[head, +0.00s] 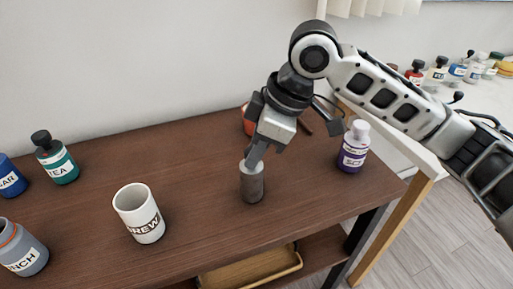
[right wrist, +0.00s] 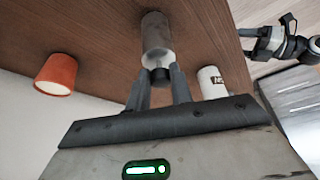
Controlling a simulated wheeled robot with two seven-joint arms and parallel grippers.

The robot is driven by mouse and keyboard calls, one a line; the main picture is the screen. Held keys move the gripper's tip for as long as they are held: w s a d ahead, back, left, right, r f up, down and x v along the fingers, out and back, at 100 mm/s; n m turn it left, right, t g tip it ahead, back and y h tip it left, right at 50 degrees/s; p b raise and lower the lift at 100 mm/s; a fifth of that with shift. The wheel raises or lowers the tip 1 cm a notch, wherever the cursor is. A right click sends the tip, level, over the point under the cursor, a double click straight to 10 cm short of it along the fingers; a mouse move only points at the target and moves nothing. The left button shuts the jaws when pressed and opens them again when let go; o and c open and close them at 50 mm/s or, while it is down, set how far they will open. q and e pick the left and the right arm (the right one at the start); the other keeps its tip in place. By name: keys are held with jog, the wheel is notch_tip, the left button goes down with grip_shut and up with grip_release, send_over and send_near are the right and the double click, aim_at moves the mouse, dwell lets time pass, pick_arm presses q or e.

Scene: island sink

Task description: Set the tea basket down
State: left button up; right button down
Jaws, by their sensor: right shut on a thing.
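The tea basket, a grey cylinder (head: 252,184), is upright over the brown table (head: 190,165) in the head view. My right gripper (head: 255,155) is above it, pointing down, shut on its top. In the right wrist view the fingers (right wrist: 159,90) sit either side of the dark knob on the basket (right wrist: 157,38). The basket's base is at or very near the tabletop; I cannot tell if it touches. A white mug (head: 138,215) stands to its left.
A purple bottle (head: 353,148) stands right of the basket. An orange cup (right wrist: 56,74) is partly hidden behind my right gripper in the head view. A teal bottle (head: 56,158), blue jar (head: 9,178) and grey canister (head: 22,250) stand at left. The tabletop around the basket is clear.

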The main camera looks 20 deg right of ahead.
pick_arm(q)
jog(key=shift+r, duration=0.2)
pick_arm(e)
jog(key=shift+f, duration=0.1)
jog(key=c, duration=1.2)
grip_release()
jog(key=shift+c, duration=0.2)
pick_arm(q)
jog(key=shift+f, duration=0.1)
pick_arm(e)
jog(key=shift+r, duration=0.35)
pick_arm(q)
jog(key=shift+r+p, duration=0.3)
jog(key=shift+p, duration=0.75)
pick_arm(e)
jog(key=v, duration=1.1)
jog(key=shift+d+r, duration=0.2)
jog(key=shift+r, duration=0.1)
pick_arm(q)
jog(key=shift+r, duration=0.1)
